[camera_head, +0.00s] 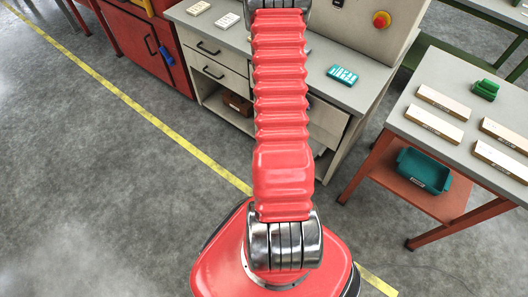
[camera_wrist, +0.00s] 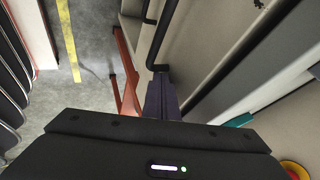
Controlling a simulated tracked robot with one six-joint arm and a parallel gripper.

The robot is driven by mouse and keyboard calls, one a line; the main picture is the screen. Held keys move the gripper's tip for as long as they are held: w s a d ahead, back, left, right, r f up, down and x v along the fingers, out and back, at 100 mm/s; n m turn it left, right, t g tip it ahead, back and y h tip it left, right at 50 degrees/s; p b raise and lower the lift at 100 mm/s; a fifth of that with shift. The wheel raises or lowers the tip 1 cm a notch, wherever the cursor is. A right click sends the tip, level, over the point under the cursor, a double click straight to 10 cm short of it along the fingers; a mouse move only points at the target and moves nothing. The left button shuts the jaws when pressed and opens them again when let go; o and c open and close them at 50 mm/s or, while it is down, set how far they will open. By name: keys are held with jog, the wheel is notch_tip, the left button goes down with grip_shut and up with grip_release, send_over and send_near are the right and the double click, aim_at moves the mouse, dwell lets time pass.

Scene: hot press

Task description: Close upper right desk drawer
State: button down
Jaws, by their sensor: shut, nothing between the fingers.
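The desk (camera_head: 222,34) has a grey top and beige drawer fronts. The upper right drawer (camera_head: 327,121) shows partly below the desktop, right of my red arm, which hides the rest. In the wrist view, its beige front (camera_wrist: 207,30) carries a black bar handle (camera_wrist: 166,32). A dark strip lies between this front and the desktop edge, so it seems to stand a little open; how far is unclear. My gripper (camera_wrist: 160,82) is shut and empty, its dark fingers close to the handle's end. I cannot tell whether they touch. The head view does not show the gripper.
Two closed drawers with black handles (camera_head: 208,47) are on the desk's left. A table (camera_head: 450,80) with wooden blocks stands right. The floor left is clear.

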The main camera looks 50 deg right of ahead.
dwell(0.3)
jog(key=shift+a, duration=0.4)
jog(key=a+f+v, duration=0.1)
jog(key=a+v, duration=0.1)
jog(key=v, duration=0.9)
jog(key=shift+s+a, duration=0.2)
jog(key=shift+a, duration=0.1)
